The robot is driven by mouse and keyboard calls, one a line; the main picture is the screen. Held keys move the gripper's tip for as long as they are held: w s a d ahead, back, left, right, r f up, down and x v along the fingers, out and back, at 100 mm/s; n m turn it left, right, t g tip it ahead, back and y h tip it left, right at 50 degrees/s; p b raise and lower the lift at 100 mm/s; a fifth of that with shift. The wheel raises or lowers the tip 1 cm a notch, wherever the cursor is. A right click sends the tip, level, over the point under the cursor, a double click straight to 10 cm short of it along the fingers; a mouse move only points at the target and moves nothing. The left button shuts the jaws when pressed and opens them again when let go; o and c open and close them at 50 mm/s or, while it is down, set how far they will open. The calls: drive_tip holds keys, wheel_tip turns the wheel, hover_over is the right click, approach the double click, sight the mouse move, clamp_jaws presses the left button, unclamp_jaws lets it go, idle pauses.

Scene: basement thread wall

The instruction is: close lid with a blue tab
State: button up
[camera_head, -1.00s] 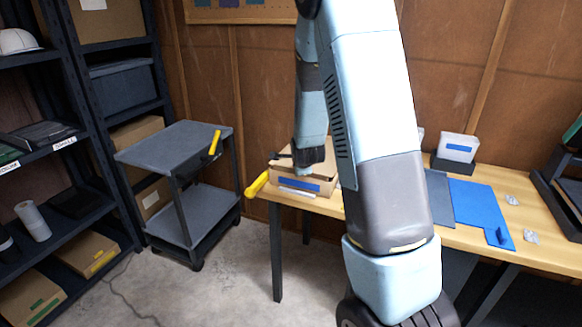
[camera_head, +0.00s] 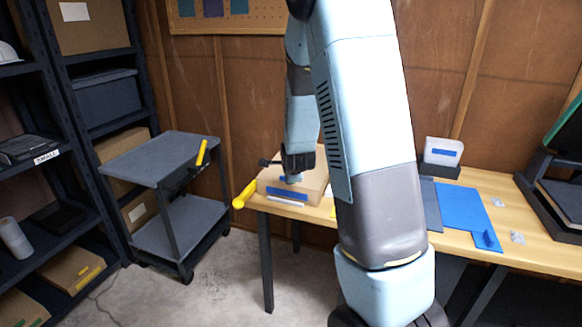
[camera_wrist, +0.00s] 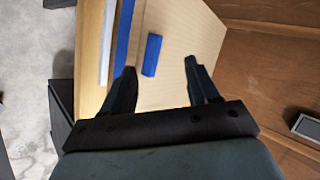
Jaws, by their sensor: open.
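A tan cardboard box (camera_head: 315,188) stands at the left end of the wooden table, with a blue strip (camera_head: 287,196) on its front. Its tan lid panel (camera_wrist: 190,30) fills the middle of the wrist view. A small blue tab (camera_wrist: 152,55) lies on that panel, beyond and between my fingertips. My gripper (camera_wrist: 160,75) is open and empty, pointing down over the box; it also shows in the head view (camera_head: 297,172). My arm hides part of the box's right side. I cannot tell whether the lid lies fully flat.
A yellow handle (camera_head: 245,194) sticks out at the table's left end. A grey cart (camera_head: 165,155) stands to the left. A shelf rack (camera_head: 90,100) stands far left.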

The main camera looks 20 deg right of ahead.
drive_tip(key=v, duration=1.1)
idle(0.3)
drive_tip(key=shift+r, duration=0.15)
drive_tip(key=s+a+r+n+g, duration=0.1)
drive_tip(key=s+r+n, duration=0.4)
drive_tip(key=s, duration=0.4)
drive_tip(key=s+a+r+n+g+y, duration=0.1)
drive_tip(key=s+a+r+n, duration=0.1)
drive_tip(key=s+r+n, duration=0.3)
drive_tip(key=s+a+r+n+g+y, duration=0.1)
drive_tip(key=s+r+n, duration=0.4)
drive_tip(key=s+n, duration=0.4)
drive_tip(key=s, duration=0.3)
drive_tip(key=shift+s+a+r+n+g, duration=0.3)
drive_tip(key=shift+s+r+g, duration=0.1)
